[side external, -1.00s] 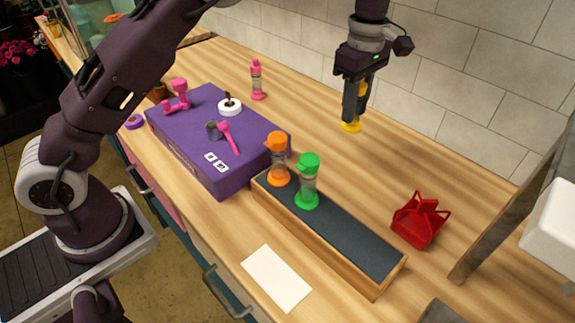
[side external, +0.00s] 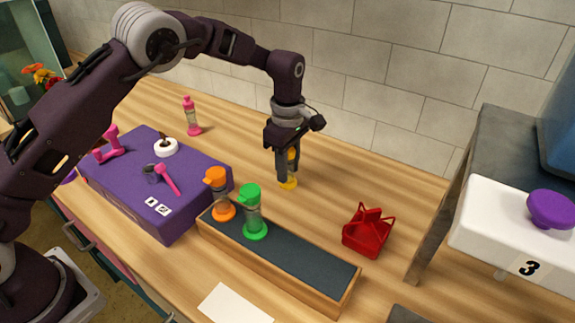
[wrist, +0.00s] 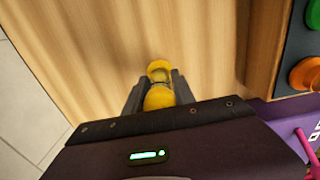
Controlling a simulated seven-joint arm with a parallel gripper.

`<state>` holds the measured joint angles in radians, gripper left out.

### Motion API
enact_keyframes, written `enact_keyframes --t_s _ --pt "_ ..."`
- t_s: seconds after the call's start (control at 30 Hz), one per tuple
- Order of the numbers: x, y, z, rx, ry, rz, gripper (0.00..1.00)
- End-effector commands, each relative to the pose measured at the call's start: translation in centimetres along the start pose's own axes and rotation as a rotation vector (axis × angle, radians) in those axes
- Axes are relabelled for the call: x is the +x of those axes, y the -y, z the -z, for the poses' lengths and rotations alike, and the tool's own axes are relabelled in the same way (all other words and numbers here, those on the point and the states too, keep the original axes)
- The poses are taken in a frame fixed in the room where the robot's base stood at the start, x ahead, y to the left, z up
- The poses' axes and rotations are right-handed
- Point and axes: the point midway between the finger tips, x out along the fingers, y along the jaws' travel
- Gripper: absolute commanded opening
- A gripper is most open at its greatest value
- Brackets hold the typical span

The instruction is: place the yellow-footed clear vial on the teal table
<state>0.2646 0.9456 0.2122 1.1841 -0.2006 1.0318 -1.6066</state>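The yellow-footed clear vial (side external: 290,184) is upright between the fingers of my gripper (side external: 287,168) in the side view. Its yellow foot is low over the wooden counter, and I cannot tell whether it touches. In the wrist view the vial's yellow top (wrist: 159,97) and foot (wrist: 159,66) show between the fingers of my gripper (wrist: 157,88), which look closed on it. The fingers hide much of its clear body in the side view. I cannot make out a teal table for certain in either view.
A dark-topped wooden rack (side external: 290,257) holds an orange vial (side external: 222,206) and a green vial (side external: 252,222). A red basket (side external: 368,232) stands right, a purple box (side external: 150,185) left, a pink vial (side external: 192,118) behind it. The wood around my gripper is clear.

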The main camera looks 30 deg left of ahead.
Motion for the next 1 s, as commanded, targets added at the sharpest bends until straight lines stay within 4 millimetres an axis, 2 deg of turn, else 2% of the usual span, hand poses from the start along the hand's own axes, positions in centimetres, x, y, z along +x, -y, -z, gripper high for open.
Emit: enact_keyframes --t_s 0.03,0.07,0.33,0.43,0.8,0.9,1.0 --pt "0.0 0.0 0.0 0.0 0.0 0.0 0.43" --pt "0.0 0.0 0.0 0.0 0.0 0.0 0.49" --pt "0.0 0.0 0.0 0.0 0.0 0.0 0.49" --pt "-0.7 0.0 0.0 0.0 0.001 -0.001 0.49" --pt "-9.9 -0.1 0.0 0.0 0.0 -0.004 0.49" --pt "-11.5 -0.1 -0.1 0.0 0.001 -0.003 0.49" --pt "-12.2 0.0 0.0 0.0 0.001 -0.001 0.49"
